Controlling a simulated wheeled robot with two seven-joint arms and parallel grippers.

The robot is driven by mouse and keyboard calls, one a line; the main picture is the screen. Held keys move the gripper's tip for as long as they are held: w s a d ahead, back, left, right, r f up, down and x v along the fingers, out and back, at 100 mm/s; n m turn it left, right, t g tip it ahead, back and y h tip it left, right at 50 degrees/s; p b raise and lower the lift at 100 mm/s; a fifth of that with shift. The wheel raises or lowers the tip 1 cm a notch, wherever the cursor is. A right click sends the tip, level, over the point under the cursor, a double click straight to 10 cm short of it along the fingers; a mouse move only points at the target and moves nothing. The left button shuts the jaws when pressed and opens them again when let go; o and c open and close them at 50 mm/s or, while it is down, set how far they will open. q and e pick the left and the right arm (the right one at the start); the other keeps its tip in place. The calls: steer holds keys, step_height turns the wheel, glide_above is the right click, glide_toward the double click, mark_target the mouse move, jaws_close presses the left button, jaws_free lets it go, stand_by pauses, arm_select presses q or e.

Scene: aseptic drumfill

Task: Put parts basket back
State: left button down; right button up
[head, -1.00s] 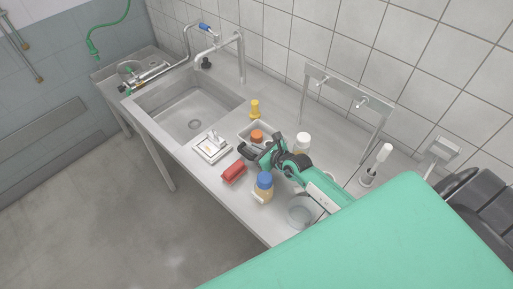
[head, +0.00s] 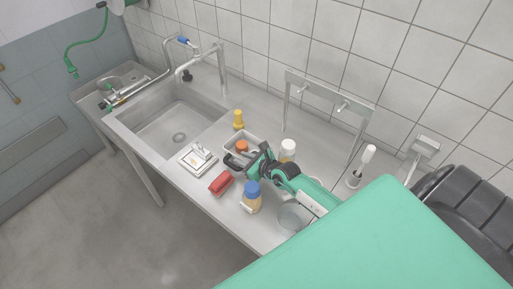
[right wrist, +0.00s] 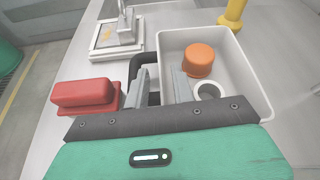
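The parts basket, a pale rectangular bin (head: 256,141), stands on the steel counter. In the right wrist view the basket (right wrist: 232,67) holds an orange cap (right wrist: 198,60) and a white ring (right wrist: 208,91). My right gripper (head: 241,160) is at its near left side. In the right wrist view its two grey fingers (right wrist: 160,80) stand apart, one outside and one inside the basket's left wall, with gaps visible. A black loop-shaped part (right wrist: 140,62) shows behind the outer finger; what it belongs to is unclear. My left gripper is out of view.
A red block (head: 221,183), a blue-capped bottle (head: 251,200) and a small scale-like plate (head: 198,160) sit close to the basket. A yellow piece (head: 238,120) and a white-capped jar (head: 288,150) stand behind. The sink (head: 175,125) lies to the left.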

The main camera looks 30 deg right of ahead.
steer(key=b+v, duration=0.2)
steer(key=v, duration=0.7)
steer(key=shift+s+d, duration=0.1)
steer(key=shift+s, duration=0.3)
steer(key=shift+s+d+r, duration=0.2)
steer(key=shift+s+r, duration=0.25)
steer(key=shift+s, duration=0.1)
steer(key=shift+r, duration=0.1)
